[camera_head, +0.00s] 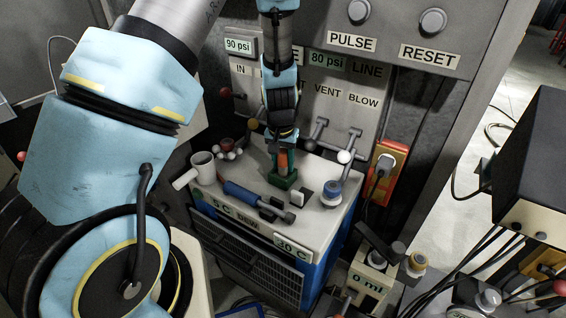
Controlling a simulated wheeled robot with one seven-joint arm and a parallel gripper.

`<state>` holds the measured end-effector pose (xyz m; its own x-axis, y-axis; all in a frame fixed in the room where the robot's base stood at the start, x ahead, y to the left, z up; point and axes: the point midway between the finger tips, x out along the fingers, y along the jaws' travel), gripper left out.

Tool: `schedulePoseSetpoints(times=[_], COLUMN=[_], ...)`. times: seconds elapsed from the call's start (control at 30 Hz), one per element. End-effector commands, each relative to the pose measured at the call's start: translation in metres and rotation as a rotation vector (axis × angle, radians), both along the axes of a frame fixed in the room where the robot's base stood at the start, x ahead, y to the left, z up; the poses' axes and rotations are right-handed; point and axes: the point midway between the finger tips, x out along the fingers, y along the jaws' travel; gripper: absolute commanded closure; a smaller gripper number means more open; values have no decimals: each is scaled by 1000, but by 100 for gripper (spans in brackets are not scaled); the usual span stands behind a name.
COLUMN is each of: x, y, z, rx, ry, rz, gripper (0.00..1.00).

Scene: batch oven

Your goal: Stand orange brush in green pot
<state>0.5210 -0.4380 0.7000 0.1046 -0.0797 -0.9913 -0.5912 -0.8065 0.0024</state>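The green pot (283,181) is a small dark green block-like holder on the top of the cream and blue cabinet. The orange brush (283,160) shows as a short upright orange piece directly above the pot. Its lower end is at or inside the pot's opening; I cannot tell how deep, and its upper part is hidden by my gripper. My gripper (282,156) points down over the pot, its dark fingers around or beside the orange piece. The fingers are too small and dark to tell whether they grip it.
On the cabinet top (318,222), a white mug (203,167) stands left and a blue-handled tool (258,200) lies in front of the pot. Valve levers (345,155) stick out from the panel behind.

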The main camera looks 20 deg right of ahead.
Motion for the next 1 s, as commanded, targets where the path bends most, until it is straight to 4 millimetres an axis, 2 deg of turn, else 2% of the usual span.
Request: schedulePoseSetpoints(times=[0.03, 0.1, 0.17, 0.27, 0.37, 0.7, 0.83, 1.0], x=[-3, -3, -3, -3, -3, -10, -12, -14], y=[2, 2, 2, 2, 2, 7, 8, 10], z=[-10, -10, -8, 2, 17, 94, 112, 124], rx=[8, 8, 9, 9, 6, 4, 4, 5], ry=[6, 6, 5, 5, 1, 1, 2, 4], rz=[0, 0, 0, 0, -2, -2, -2, -1], gripper=[45, 37, 30, 30, 30, 30, 30, 30])
